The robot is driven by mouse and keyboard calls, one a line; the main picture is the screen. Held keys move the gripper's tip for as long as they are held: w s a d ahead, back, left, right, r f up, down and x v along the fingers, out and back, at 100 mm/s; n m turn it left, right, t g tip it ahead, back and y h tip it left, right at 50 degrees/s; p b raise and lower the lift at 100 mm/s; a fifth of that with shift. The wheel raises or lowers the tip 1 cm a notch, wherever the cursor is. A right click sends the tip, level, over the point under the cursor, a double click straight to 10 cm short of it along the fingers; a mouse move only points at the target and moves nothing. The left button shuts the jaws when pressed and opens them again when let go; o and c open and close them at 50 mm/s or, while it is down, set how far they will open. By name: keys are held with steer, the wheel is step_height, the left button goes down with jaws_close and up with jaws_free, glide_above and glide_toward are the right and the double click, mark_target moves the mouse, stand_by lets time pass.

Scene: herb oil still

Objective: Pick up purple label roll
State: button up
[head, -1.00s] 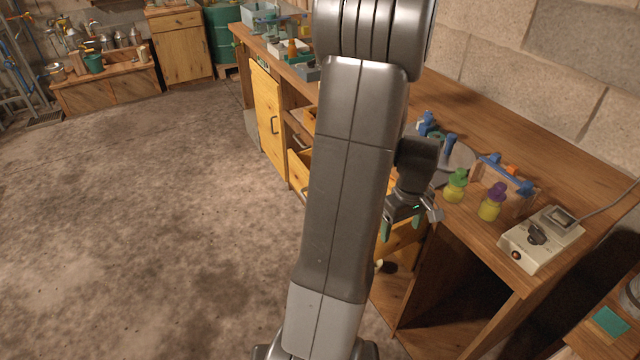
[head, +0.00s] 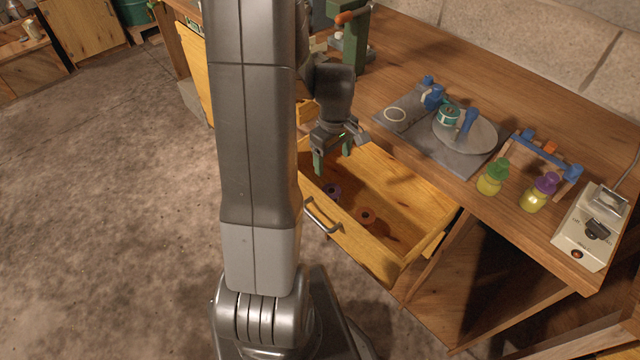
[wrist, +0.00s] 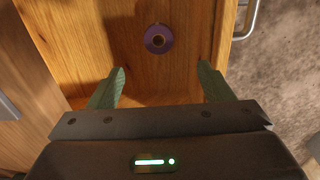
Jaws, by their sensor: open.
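The purple label roll (head: 332,191) lies inside the open drawer, near its left end in the head view. In the wrist view the purple roll (wrist: 158,39) lies on the drawer floor, ahead of my fingertips and roughly midway between them. My gripper (head: 334,162) is open and empty, above the left part of the drawer. Its two green fingers (wrist: 160,80) are spread apart in the wrist view, with nothing between them. The roll is apart from the fingers.
The open wooden drawer (head: 345,235) has raised walls and a metal handle (head: 322,216) in front. On the bench are a grey plate (head: 405,127) with a round turntable, yellow bottles (head: 492,178) and a switch box (head: 590,228).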

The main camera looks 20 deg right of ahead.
glide_above(332, 187)
steer(key=s, duration=0.2)
step_height(332, 187, down, 7)
steer(key=shift+w+a+f, duration=0.1)
steer(key=shift+w+f, duration=0.05)
steer(key=shift+f, duration=0.9)
steer(key=shift+w+a+f, duration=0.1)
steer(key=shift+w+f, duration=0.1)
steer(key=shift+f, duration=0.8)
steer(key=shift+w+a+f, duration=0.1)
steer(key=shift+w+f, duration=0.05)
steer(key=shift+f, duration=0.9)
steer(key=c, duration=1.1)
steer(key=shift+o, duration=0.2)
steer(key=shift+r, duration=0.1)
